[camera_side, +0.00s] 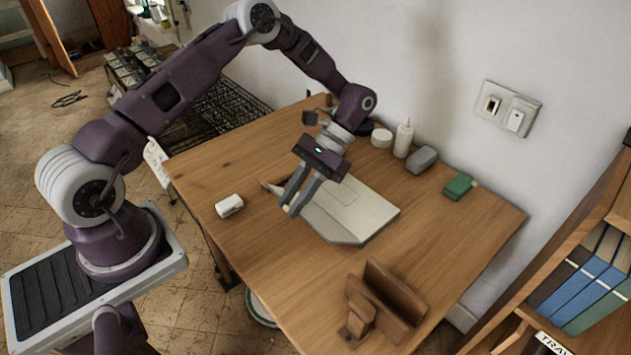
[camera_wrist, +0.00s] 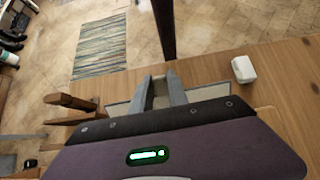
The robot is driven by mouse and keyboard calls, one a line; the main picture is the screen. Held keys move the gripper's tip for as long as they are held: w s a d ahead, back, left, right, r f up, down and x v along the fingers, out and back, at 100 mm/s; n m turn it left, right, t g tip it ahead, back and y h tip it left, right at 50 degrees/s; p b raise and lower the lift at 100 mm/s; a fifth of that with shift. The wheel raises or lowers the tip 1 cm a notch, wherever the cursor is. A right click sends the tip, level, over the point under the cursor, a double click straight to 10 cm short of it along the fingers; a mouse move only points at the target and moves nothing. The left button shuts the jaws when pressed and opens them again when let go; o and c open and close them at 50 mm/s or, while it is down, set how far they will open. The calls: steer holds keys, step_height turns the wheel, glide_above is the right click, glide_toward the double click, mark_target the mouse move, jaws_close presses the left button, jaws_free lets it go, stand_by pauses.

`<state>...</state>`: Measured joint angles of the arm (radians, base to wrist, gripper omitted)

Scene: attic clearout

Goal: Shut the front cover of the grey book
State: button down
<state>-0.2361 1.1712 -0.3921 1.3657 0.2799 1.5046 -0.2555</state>
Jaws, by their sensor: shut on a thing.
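In the wrist view, my fingers (camera_wrist: 161,92) stand close together, with pale parts of the book (camera_wrist: 208,92) showing on both sides. The fingers and palm hide the gripped part, which seems to be the cover's edge. I cannot tell the cover's exact angle.
A white block (camera_side: 229,206) lies left of the book. A brown wooden stand (camera_side: 385,295) is at the front. A white tub (camera_side: 381,138), white bottle (camera_side: 403,139), grey block (camera_side: 422,160) and green block (camera_side: 459,186) line the wall side. The table's right end is clear.

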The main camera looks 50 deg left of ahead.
steer(key=shift+w+r+g, duration=0.55)
steer(key=shift+w+g, duration=0.05)
steer(key=shift+w, duration=0.2)
steer(key=c, duration=1.2)
jaws_free()
